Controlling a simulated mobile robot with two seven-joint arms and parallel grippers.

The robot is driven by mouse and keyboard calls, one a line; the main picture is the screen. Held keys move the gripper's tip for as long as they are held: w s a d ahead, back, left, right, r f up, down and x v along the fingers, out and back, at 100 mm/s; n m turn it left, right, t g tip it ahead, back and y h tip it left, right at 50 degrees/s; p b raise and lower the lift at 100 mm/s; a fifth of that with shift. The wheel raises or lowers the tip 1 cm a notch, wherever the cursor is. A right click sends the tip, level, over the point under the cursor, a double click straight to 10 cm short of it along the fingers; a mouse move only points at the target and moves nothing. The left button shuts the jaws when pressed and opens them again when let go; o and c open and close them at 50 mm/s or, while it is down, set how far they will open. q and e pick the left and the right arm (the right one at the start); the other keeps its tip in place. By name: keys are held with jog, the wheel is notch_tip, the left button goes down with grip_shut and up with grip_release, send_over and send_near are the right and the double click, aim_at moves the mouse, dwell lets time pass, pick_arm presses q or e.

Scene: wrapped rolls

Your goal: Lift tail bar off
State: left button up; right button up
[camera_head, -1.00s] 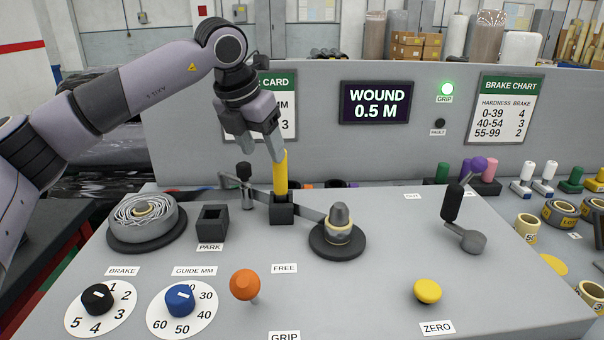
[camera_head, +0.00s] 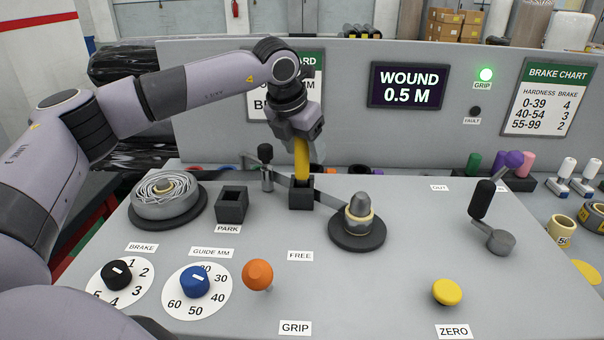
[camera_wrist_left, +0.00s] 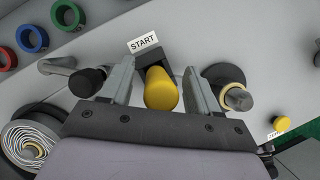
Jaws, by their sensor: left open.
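The tail bar looks to be the yellow upright bar (camera_head: 302,158), standing in a dark square socket (camera_head: 301,194) at the middle of the panel. In the left wrist view the yellow bar (camera_wrist_left: 161,90) shows end-on between the two fingers, with a gap on each side. My left gripper (camera_head: 304,150) is open around the upper part of the bar; its fingers (camera_wrist_left: 160,85) also show in the wrist view. The empty PARK socket (camera_head: 232,206) stands to the left. My right gripper is not in view.
A wound roll (camera_head: 165,194) lies at left, with a grey strip running past the bar's socket to a spindle (camera_head: 358,222). A black-knobbed lever (camera_head: 266,165) stands close left of the bar.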

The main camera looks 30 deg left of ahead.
pick_arm(q)
grip_shut()
jog(key=shift+r, duration=0.2)
notch_tip(320, 180, up, 20)
jog(key=p, duration=0.1)
jog(key=shift+f, duration=0.15)
dwell(0.4)
